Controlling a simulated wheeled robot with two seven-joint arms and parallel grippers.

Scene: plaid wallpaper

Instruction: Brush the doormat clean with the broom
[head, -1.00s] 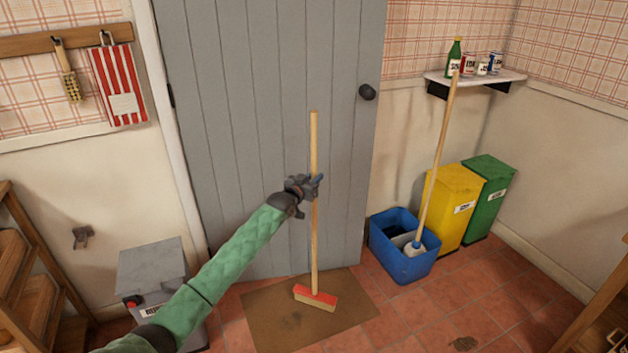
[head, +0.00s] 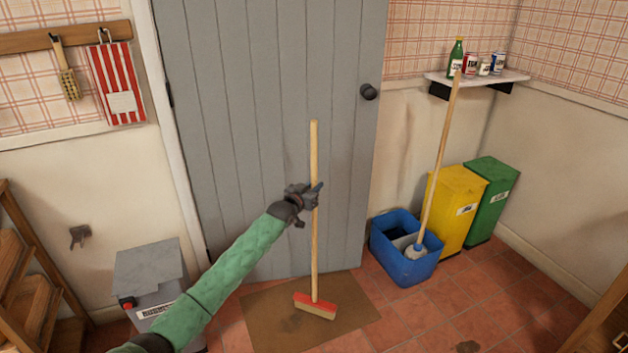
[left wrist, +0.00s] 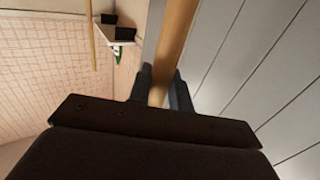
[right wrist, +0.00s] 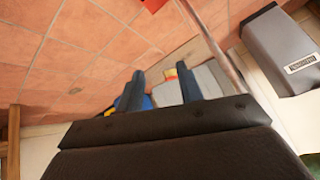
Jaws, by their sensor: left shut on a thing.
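The broom (head: 314,250) stands upright in front of the grey door, its red-topped head (head: 316,306) on the brown doormat (head: 265,315). The mat lies on the tiles before the door and has a dark patch left of the broom head. My left gripper (head: 314,196) is shut on the broom's wooden handle, around its middle. The left wrist view shows the handle (left wrist: 176,45) between the two fingers. My right gripper (right wrist: 160,92) is outside the head view; its own view shows its fingers apart with nothing held between them.
A blue mop bucket (head: 405,262) with a mop stands right of the mat, beside a yellow bin (head: 455,210) and a green bin (head: 492,200). A grey bin (head: 148,272) stands to the left.

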